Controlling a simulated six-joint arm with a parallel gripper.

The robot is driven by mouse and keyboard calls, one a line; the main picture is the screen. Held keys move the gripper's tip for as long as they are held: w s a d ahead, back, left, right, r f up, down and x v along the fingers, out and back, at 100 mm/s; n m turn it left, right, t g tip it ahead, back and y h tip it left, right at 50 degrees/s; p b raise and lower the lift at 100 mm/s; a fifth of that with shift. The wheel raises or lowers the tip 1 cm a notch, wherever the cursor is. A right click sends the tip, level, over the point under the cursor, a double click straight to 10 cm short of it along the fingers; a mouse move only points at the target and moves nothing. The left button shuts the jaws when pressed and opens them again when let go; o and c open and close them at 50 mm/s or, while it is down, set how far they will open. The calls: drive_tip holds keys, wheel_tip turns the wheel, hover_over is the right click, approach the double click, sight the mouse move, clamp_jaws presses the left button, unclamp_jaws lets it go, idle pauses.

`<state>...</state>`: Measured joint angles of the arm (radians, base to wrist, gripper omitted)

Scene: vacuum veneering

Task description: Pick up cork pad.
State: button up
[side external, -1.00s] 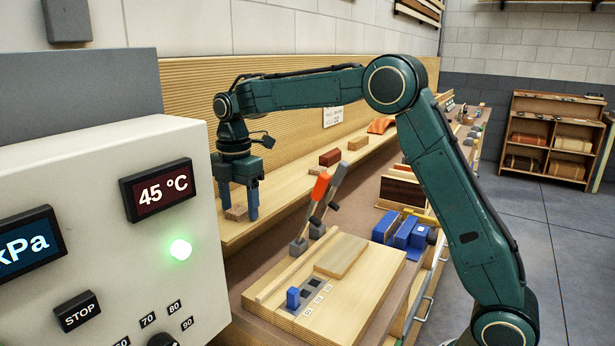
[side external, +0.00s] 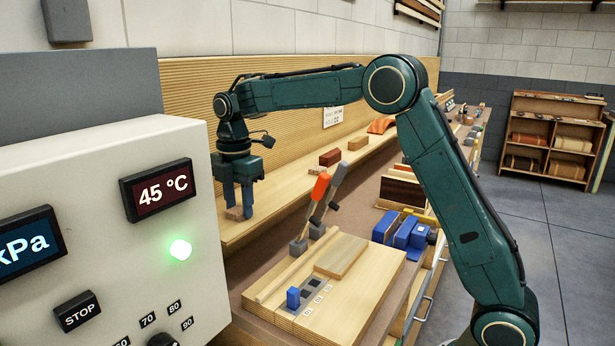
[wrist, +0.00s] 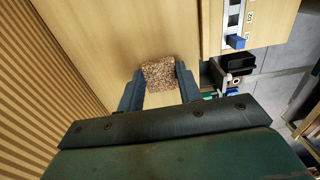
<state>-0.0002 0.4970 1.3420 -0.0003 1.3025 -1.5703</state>
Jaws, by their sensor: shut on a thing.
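The cork pad (wrist: 160,74) is a small speckled brown block between my two fingers in the wrist view. In the side view the cork pad (side external: 235,213) shows low between the fingertips, at the level of the wooden shelf (side external: 262,219). My gripper (side external: 239,212) points down and is shut on the pad, one finger on each side. In the wrist view my gripper (wrist: 159,82) has its fingertips against the pad's sides. I cannot tell whether the pad still touches the shelf.
A control box (side external: 110,230) stands in the left foreground. Two levers, one with an orange handle (side external: 320,186), rise right of my gripper. A wooden board (side external: 341,256) lies in front, with a blue switch (side external: 293,298). A red-brown block (side external: 330,157) and a tan block (side external: 358,143) sit farther along the shelf.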

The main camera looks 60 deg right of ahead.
sight(240, 209)
wheel_tip(240, 209, up, 10)
idle(0.8)
idle(0.7)
drive_tip(key=s+f+m, duration=0.1)
drive_tip(key=m, duration=0.3)
drive_tip(key=s+f+m, duration=0.1)
drive_tip(key=s+m, duration=0.1)
drive_tip(key=m, duration=0.3)
drive_tip(key=s+f+m, duration=0.1)
drive_tip(key=m, duration=0.3)
drive_tip(key=shift+s+f+m, duration=0.2)
drive_tip(key=shift+s+m, duration=0.1)
drive_tip(key=s+m, duration=0.1)
drive_tip(key=m, duration=0.1)
drive_tip(key=f+m, duration=0.1)
drive_tip(key=m, duration=0.1)
drive_tip(key=shift+s+f, duration=0.15)
drive_tip(key=shift+s, duration=0.25)
drive_tip(key=shift+s, duration=0.1)
